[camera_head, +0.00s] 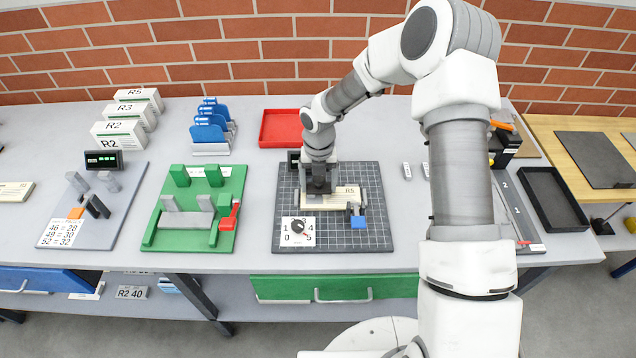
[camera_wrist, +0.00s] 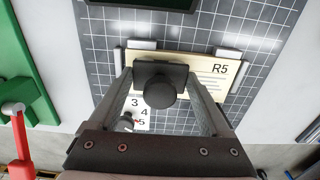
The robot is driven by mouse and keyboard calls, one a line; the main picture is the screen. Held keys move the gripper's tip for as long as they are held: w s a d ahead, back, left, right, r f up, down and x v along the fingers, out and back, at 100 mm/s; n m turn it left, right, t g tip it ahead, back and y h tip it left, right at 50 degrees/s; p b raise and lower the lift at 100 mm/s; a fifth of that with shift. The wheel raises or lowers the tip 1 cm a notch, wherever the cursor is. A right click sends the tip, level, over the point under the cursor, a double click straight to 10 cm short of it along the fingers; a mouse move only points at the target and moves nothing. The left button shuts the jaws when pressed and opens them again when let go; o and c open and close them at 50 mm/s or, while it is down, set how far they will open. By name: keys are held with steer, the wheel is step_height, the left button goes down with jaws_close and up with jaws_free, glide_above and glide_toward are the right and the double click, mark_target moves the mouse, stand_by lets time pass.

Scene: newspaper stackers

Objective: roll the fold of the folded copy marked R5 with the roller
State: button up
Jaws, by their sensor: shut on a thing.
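The folded copy marked R5 (camera_head: 338,203) is a cream sheet lying flat on the dark gridded mat (camera_head: 375,240). It also shows in the wrist view (camera_wrist: 222,88), with its R5 label at the upper right. My gripper (camera_head: 318,188) is above the left part of the copy, pointing down. In the wrist view, my gripper (camera_wrist: 162,90) is shut on a dark block with a round knob (camera_wrist: 158,94), apparently the roller. The roller covers part of the copy; I cannot tell whether it touches the paper. The roller's underside is hidden.
A dial plate (camera_head: 290,241) and a blue-topped clamp (camera_head: 358,222) stand at the mat's front. A green fixture (camera_head: 150,240) is to the left, a red tray (camera_head: 281,128) behind, and a black tray (camera_head: 556,200) to the right.

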steer(key=shift+d, duration=0.75)
steer(key=shift+d, duration=0.1)
steer(key=shift+d+p, duration=0.45)
steer(key=shift+d, duration=0.4)
steer(key=shift+d, duration=0.1)
steer(key=shift+d+f, duration=0.1)
steer(key=shift+d, duration=0.65)
steer(key=shift+d, duration=0.1)
steer(key=shift+d+p, duration=0.5)
steer(key=shift+d, duration=0.2)
steer(key=shift+a, duration=0.15)
